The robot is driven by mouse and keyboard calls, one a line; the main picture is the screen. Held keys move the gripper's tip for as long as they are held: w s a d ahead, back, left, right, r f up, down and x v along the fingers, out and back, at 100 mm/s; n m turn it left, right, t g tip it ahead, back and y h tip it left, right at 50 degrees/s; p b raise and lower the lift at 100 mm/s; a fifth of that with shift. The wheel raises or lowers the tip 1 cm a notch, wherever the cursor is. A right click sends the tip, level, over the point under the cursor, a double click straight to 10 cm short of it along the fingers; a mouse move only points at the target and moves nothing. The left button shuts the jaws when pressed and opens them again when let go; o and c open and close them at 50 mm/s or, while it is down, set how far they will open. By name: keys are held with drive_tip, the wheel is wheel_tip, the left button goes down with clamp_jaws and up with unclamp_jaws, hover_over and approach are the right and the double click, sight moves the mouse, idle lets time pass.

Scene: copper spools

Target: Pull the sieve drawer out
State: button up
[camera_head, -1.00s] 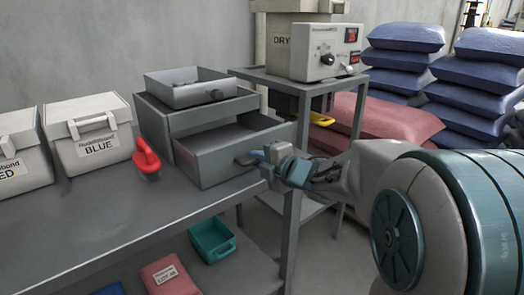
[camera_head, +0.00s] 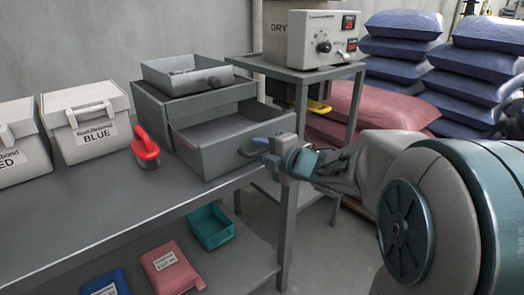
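The sieve drawer (camera_head: 222,157) is a grey metal drawer standing well out of the lower opening of the grey cabinet (camera_head: 150,116) on the bench. Its inside shows from above and looks empty. A dark handle (camera_head: 248,152) is on its front face. My gripper (camera_head: 268,148) is at the right end of this handle, its blue finger against it. It appears shut on the handle, though the far finger is partly hidden.
A small grey tray (camera_head: 185,76) sits on the cabinet. A red scoop (camera_head: 145,150) and white lidded boxes (camera_head: 88,129) are to the left. A dryer (camera_head: 312,38) on a stand (camera_head: 345,68) is behind my gripper. A teal bin (camera_head: 211,228) is on the lower shelf. Free floor lies right of the bench.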

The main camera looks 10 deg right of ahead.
drive_tip(key=p+v, duration=0.3)
drive_tip(key=v, duration=1)
drive_tip(key=shift+s+d+p, duration=0.15)
drive_tip(key=shift+s+p, duration=0.15)
drive_tip(key=shift+p, duration=0.1)
drive_tip(key=shift+r, duration=0.15)
drive_tip(key=d+r+m+g+h+p, duration=0.2)
drive_tip(key=d+r+m+h+p, duration=0.4)
drive_tip(key=r+m+h+p, duration=0.7)
drive_tip(key=s+a+r+m+g+y+p, duration=0.3)
drive_tip(key=s+a+m+g+y+p, duration=0.2)
drive_tip(key=s+a+m+g+p, duration=0.4)
drive_tip(key=s+a+m+p, duration=0.1)
drive_tip(key=s+p, duration=0.3)
drive_tip(key=p, duration=0.1)
drive_tip(key=shift+s+a+m+y, duration=0.15)
drive_tip(key=shift+a+m+y, duration=0.15)
drive_tip(key=shift+m, duration=0.1)
drive_tip(key=shift+d, duration=0.1)
